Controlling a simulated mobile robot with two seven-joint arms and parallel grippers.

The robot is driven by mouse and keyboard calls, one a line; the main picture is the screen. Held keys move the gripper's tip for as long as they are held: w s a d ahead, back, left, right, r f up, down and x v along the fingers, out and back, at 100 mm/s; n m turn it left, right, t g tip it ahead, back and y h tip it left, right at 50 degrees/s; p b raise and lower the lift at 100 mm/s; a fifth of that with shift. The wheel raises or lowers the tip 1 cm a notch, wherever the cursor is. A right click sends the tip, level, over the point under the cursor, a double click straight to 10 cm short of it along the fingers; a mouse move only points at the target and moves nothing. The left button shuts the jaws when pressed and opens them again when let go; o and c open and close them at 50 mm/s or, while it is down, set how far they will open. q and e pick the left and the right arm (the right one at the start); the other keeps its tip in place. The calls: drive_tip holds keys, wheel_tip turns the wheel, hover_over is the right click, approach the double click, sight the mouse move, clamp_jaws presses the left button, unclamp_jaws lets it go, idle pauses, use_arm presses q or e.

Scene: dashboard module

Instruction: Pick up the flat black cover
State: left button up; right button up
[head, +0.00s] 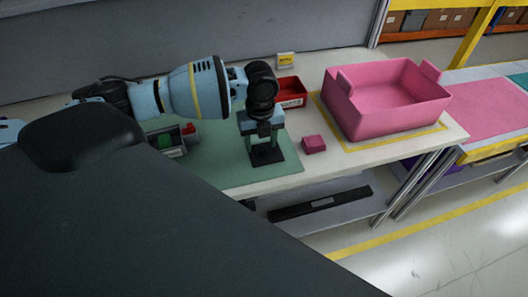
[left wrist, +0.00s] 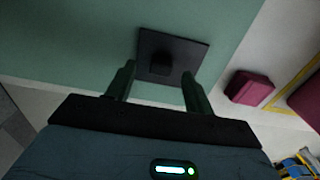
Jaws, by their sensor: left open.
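The flat black cover (head: 268,158) lies on the green mat at the front part of the bench. In the left wrist view the cover (left wrist: 185,50) is a dark square plate with a small raised block on its near half. My left gripper (head: 264,147) points down over the cover. In the left wrist view its open fingers (left wrist: 160,75) appear on either side of the raised block, with nothing between them but the cover below. I cannot tell whether the fingertips touch the plate. My right gripper is not in view.
A small pink block (head: 314,144) sits right of the green mat (head: 226,172). A large pink bin (head: 388,112) stands farther right, inside yellow tape. A red tray (head: 290,93) is behind my gripper. A device with green and red parts (head: 172,142) stands left.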

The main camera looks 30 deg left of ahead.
use_arm(q)
drive_tip(key=shift+f, duration=0.9)
drive_tip(key=c, duration=1.1)
drive_tip(key=shift+r, duration=0.15)
drive_tip(key=shift+r, duration=0.55)
wheel_tip(320, 180, up, 2)
drive_tip(key=shift+r, duration=0.1)
drive_tip(key=s+d, duration=0.2)
drive_tip(key=s, duration=0.3)
drive_tip(key=s+d+r, duration=0.1)
drive_tip(key=s, duration=0.4)
drive_tip(key=s+d, duration=0.2)
drive_tip(key=s, duration=0.3)
drive_tip(key=shift+d+r+p, duration=0.25)
drive_tip(key=shift+d+p, duration=0.05)
drive_tip(key=shift+p, duration=0.1)
